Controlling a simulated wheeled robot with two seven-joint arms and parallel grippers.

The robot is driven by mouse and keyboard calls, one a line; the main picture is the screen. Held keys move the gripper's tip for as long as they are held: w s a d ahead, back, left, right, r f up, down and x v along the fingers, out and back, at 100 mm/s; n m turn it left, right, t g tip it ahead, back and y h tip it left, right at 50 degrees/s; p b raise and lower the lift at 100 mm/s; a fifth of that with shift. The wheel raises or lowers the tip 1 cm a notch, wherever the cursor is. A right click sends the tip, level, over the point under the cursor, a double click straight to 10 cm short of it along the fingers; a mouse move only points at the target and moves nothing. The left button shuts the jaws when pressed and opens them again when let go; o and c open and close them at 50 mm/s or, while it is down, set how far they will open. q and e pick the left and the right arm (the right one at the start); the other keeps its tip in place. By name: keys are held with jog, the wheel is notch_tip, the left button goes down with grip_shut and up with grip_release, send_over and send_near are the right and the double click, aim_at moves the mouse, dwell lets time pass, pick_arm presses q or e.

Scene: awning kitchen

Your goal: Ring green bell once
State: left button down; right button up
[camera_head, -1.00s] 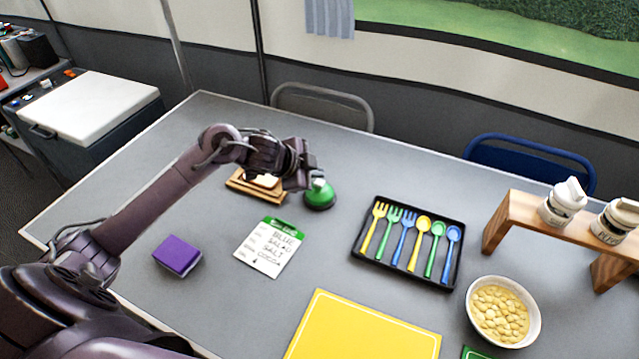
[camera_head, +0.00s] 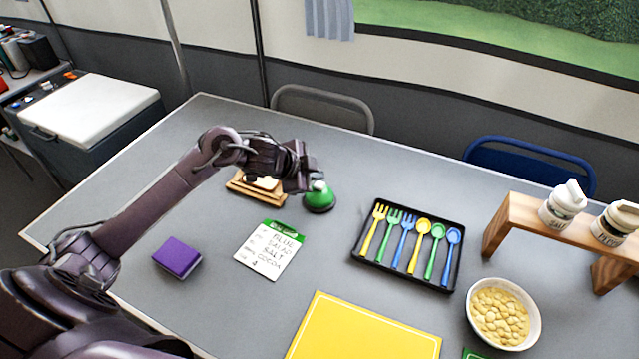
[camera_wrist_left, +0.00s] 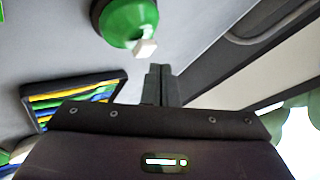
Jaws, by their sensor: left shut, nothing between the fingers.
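The green bell (camera_head: 319,198) stands on the grey table near its far side, with a pale button on top. It also shows in the left wrist view (camera_wrist_left: 127,18), where the pale button (camera_wrist_left: 145,48) is close to the fingertips. My left gripper (camera_head: 312,180) is shut and empty, just left of and slightly above the bell's top. In the left wrist view its closed fingers (camera_wrist_left: 159,84) appear near the button, with a small gap in the picture. I cannot tell for sure whether they touch. My right gripper is not in view.

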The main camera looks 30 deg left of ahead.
aim_at(315, 186)
pick_arm(q)
jog(key=shift+f, duration=0.15)
dwell(0.7)
jog(key=shift+f, duration=0.3)
jog(key=shift+f+b, duration=0.35)
jog(key=shift+f, duration=0.2)
dwell(0.6)
jog(key=shift+r, duration=0.1)
jog(key=shift+r+p, duration=0.9)
jog(key=shift+p, duration=0.2)
notch_tip(315, 186, up, 5)
jog(key=p, duration=0.5)
dwell(0.6)
